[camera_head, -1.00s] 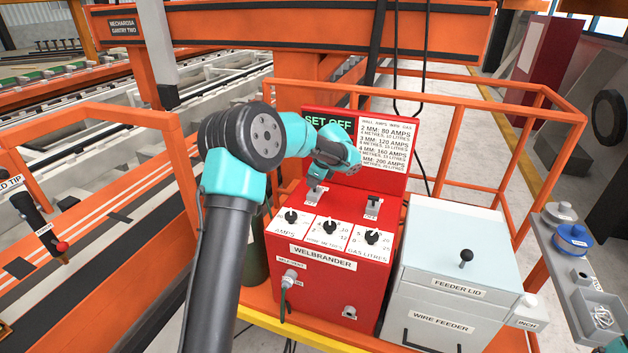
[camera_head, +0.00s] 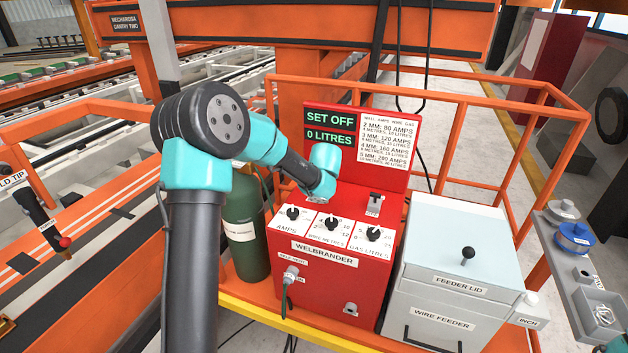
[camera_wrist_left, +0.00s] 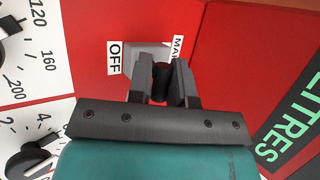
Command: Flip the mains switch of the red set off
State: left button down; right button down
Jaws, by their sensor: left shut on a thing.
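The red welding set (camera_head: 325,280), labelled WELBRANDER, stands in the middle of the head view. Its display (camera_head: 329,127) reads SET OFF and 0 LITRES. My left arm reaches over the set's top from the left. In the left wrist view my left gripper (camera_wrist_left: 161,84) is shut on the dark mains switch lever (camera_wrist_left: 160,72). An OFF label and a partly covered label starting MA show beside its grey plate. My arm hides this switch in the head view.
A second switch (camera_head: 375,203) stands to the right on the set's top. Three dials line the panel's front. The wire feeder (camera_head: 444,300) stands close on the right, and a green cylinder (camera_head: 243,230) on the left. Orange rails (camera_head: 440,95) surround the station.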

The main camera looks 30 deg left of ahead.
pick_arm(q)
jog(key=shift+s+t, duration=0.15)
jog(key=shift+t, duration=0.35)
jog(key=c, duration=1.1)
grip_release()
jog(key=v, duration=1.7)
jog(key=shift+d, duration=0.3)
jog(key=shift+r, duration=0.1)
